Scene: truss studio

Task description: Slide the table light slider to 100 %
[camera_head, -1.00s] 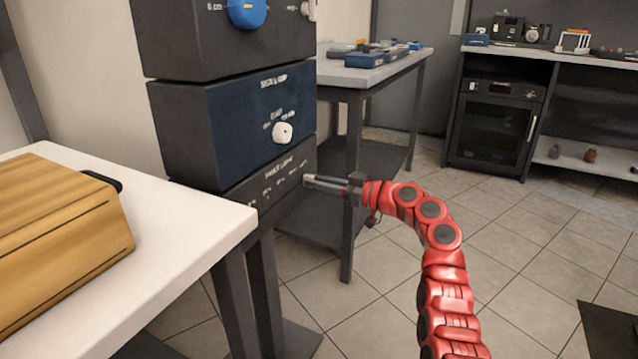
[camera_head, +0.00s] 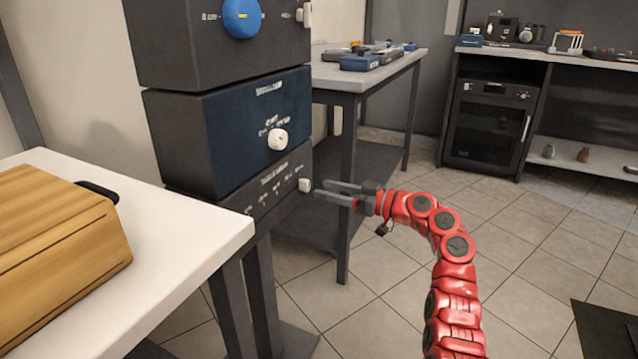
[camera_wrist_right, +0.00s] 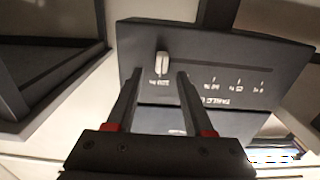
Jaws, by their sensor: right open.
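The table light slider is the lowest dark panel (camera_head: 272,190) of the stack in the head view. Its white knob (camera_head: 305,185) sits at the right end of the slot. In the wrist view, which is upside down, the knob (camera_wrist_right: 162,64) stands at the left end by a mark that seems to read 100 %. My right gripper (camera_head: 322,188) is open and empty, just right of the knob and apart from it. In the wrist view its two fingers (camera_wrist_right: 160,75) point at the knob, with the tips on either side just short of it. My left gripper is not seen.
Above are a blue-fronted box with a white knob (camera_head: 278,139) and a dark box with a blue dial (camera_head: 241,17). A white table (camera_head: 190,225) with a wooden block (camera_head: 60,240) stands at left. A grey workbench (camera_head: 345,78) stands behind.

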